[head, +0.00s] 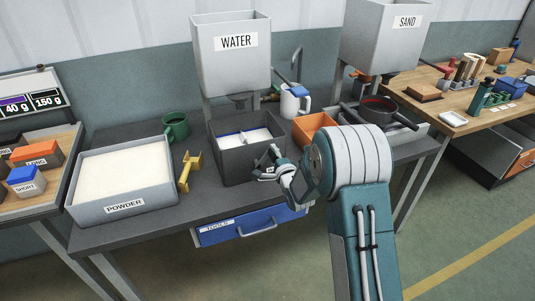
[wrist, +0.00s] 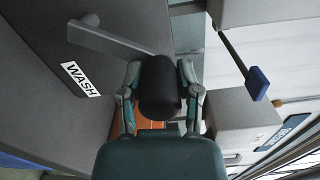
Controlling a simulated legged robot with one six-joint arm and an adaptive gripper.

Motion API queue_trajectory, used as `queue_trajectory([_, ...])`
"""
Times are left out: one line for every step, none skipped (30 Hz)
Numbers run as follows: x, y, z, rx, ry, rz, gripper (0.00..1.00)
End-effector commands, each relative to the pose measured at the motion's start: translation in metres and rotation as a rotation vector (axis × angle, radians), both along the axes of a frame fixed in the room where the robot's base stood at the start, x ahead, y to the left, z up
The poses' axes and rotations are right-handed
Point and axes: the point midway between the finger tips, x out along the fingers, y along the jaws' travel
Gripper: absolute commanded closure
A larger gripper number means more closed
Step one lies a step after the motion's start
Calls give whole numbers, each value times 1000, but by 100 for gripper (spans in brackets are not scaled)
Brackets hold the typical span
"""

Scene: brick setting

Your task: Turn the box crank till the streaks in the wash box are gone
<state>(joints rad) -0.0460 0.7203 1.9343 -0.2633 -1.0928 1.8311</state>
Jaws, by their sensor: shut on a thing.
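The wash box (head: 232,170) is a dark grey open box on the dark table in the head view. Pale contents show inside it, with a blue line near the back; I cannot tell streaks at this size. Its WASH label (wrist: 83,79) shows in the wrist view. The box crank has a flat grey arm (wrist: 122,40) and a black cylindrical grip (wrist: 158,88). My gripper (head: 268,163) is at the right front of the box. In the wrist view my gripper (wrist: 160,95) is shut on the black grip, one finger on each side.
The WATER tank (head: 231,75) stands behind the box, the SAND tank (head: 383,45) to its right. A powder tray (head: 125,207), yellow tool (head: 187,170) and green mug (head: 175,126) are left. An orange container (head: 314,127) and white mug (head: 289,105) are close on the right.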

Motion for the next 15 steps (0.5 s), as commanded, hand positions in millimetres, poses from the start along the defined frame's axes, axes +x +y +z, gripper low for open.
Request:
queue_trajectory([0, -3, -5, 37, 18, -1, 100])
queue_trajectory([1, -4, -6, 61, 25, 0, 100])
queue_trajectory([1, -6, -8, 92, 34, -1, 100])
queue_trajectory([1, -7, -9, 113, 40, 0, 100])
queue_trajectory([2, -8, -10, 135, 46, 0, 100])
queue_trajectory([2, -10, -11, 162, 54, 0, 100])
queue_trajectory([2, -11, -12, 181, 59, 0, 100])
queue_trajectory([3, -12, -13, 198, 64, 0, 100])
queue_trajectory([3, -12, -15, 221, 72, 0, 100])
queue_trajectory([3, -13, -16, 237, 76, 0, 100])
queue_trajectory([3, -14, -17, 251, 80, 0, 100])
queue_trajectory([3, -14, -18, 269, 85, 0, 100])
queue_trajectory([4, -15, -18, 280, 89, 0, 100])
queue_trajectory([4, -15, -19, 292, 93, 0, 100])
queue_trajectory([4, -16, -20, 303, 96, 0, 100])
